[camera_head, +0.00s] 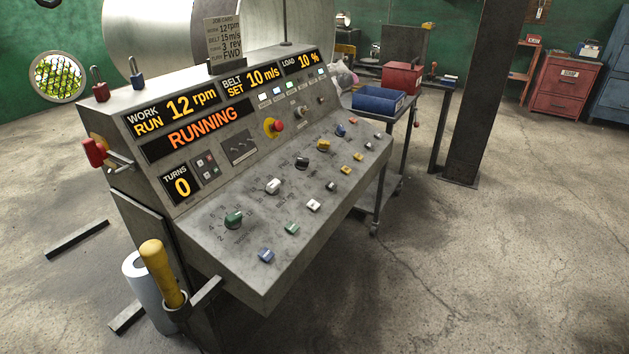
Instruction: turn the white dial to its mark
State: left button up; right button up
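The white dial (273,186) sits on the sloping desk of the grey control console (300,230), between a green dial (234,219) to its lower left and a black dial (302,162) to its upper right. Small scale marks ring it, too small to read. I cannot tell which mark its pointer faces. The belt display (249,81) reads SET 10 m/s. The job card (223,39) on top of the console appears to read work 12 rpm, belt 15 m/s, 3 rev, FWD. Neither of my grippers shows in the head view.
A yellow dial (323,145) and several small coloured buttons line the desk. A red emergency button (277,126) stands on the upright panel. A yellow-handled tool (160,270) rises at the front left corner. A cart with a blue bin (379,100) stands behind right.

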aim_at(273, 187)
jog(key=z, duration=1.15)
jog(key=i, duration=3.6)
jog(key=u, duration=1.95)
